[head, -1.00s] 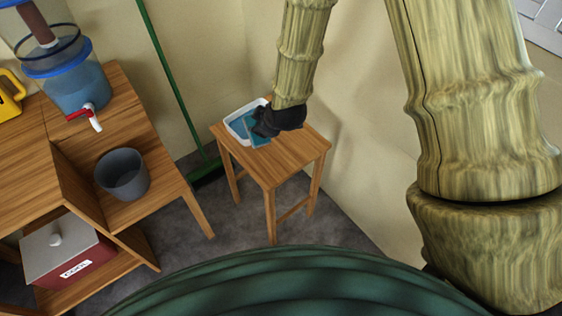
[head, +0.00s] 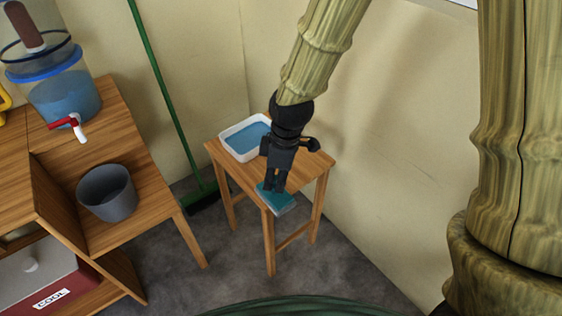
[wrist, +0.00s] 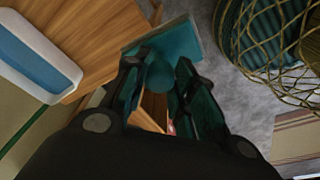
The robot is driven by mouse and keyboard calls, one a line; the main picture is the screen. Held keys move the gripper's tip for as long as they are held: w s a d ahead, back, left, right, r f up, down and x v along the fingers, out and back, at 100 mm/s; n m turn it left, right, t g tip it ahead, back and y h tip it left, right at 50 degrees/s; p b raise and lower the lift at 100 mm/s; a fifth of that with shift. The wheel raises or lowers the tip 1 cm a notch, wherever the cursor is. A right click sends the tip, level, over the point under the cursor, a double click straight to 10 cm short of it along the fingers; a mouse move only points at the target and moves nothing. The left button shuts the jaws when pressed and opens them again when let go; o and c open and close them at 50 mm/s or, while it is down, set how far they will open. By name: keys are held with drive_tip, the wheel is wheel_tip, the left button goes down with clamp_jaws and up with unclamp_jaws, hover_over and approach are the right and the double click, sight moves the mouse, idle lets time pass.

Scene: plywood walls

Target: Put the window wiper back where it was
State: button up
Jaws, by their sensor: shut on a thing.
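The window wiper (head: 274,198) shows as a teal head with a pale lower edge. My gripper (head: 274,187) points down and is shut on it, at the front corner of the small wooden table (head: 232,177). In the wrist view the wiper (wrist: 190,40) is between and beyond the fingers (wrist: 160,95), with part of its head past the table edge over the floor. Whether it touches the table top, I cannot tell. A white tray with a blue inside (head: 240,158) sits at the back left of this table, apart from the wiper.
A wooden shelf unit (head: 150,200) at left bears a grey bucket (head: 106,194) and a water dispenser (head: 66,95); a red cool box (head: 60,275) is below. A green broom (head: 165,85) leans at the wall behind. Plywood walls close in the table.

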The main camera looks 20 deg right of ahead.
drive_tip(key=w+d+f, duration=0.1)
drive_tip(key=w+d, duration=0.4)
drive_tip(key=w, duration=0.7)
drive_tip(key=shift+w+d+f+b, duration=0.15)
drive_tip(key=shift+b, duration=0.15)
drive_tip(key=shift+f+b, duration=0.3)
drive_tip(key=shift+f, duration=1.5)
drive_tip(key=shift+c, duration=0.4)
drive_tip(key=o, duration=1)
drive_tip(key=shift+r, duration=0.2)
drive_tip(key=r, duration=0.4)
drive_tip(key=d+r+p, duration=0.1)
drive_tip(key=r, duration=0.6)
drive_tip(key=shift+s+d+r+p, duration=0.3)
drive_tip(key=shift+s+d+p, duration=0.05)
drive_tip(key=shift+s, duration=0.05)
